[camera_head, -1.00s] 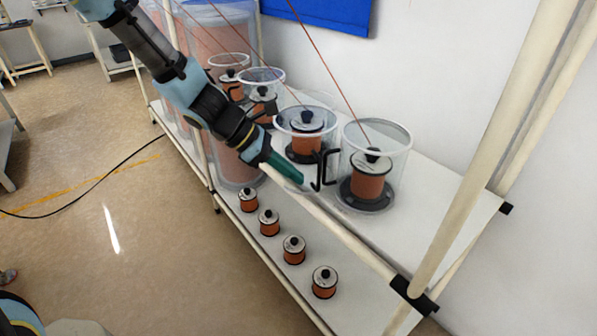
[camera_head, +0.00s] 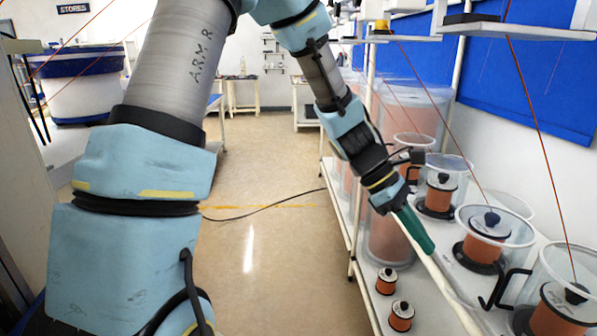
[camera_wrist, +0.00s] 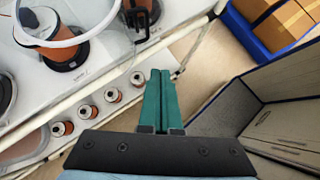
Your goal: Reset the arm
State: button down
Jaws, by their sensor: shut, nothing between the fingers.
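My arm (camera_head: 160,110) reaches from the left and across the top of the head view, then down toward the rack at the right. My gripper (camera_head: 428,246) has green fingers and points down and right at the front rail of the rack's upper shelf. In the wrist view my gripper (camera_wrist: 160,78) shows its two green fingers side by side and touching, with nothing between them. Whether the fingertips touch the rail cannot be told.
Clear bowl feeders (camera_head: 495,242) with copper spools stand on the upper shelf (camera_head: 462,283). Spare spools (camera_head: 386,281) line the lower shelf. A blue crate with boxes (camera_wrist: 262,52) and a grey partition (camera_wrist: 222,115) show in the wrist view.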

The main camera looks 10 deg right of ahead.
jog(key=w+a+m+t+y, duration=0.2)
jog(key=w+a+m, duration=0.1)
jog(key=a, duration=0.9)
jog(key=w+a+m+t+y, duration=0.2)
jog(key=w+a+m+t, duration=0.1)
jog(key=a, duration=1)
jog(key=w+a+m+t+y, duration=0.2)
jog(key=w+a+m, duration=0.2)
jog(key=a, duration=0.8)
jog(key=shift+a+f+t, duration=0.15)
jog(key=shift+f+t, duration=0.05)
jog(key=shift+t, duration=0.2)
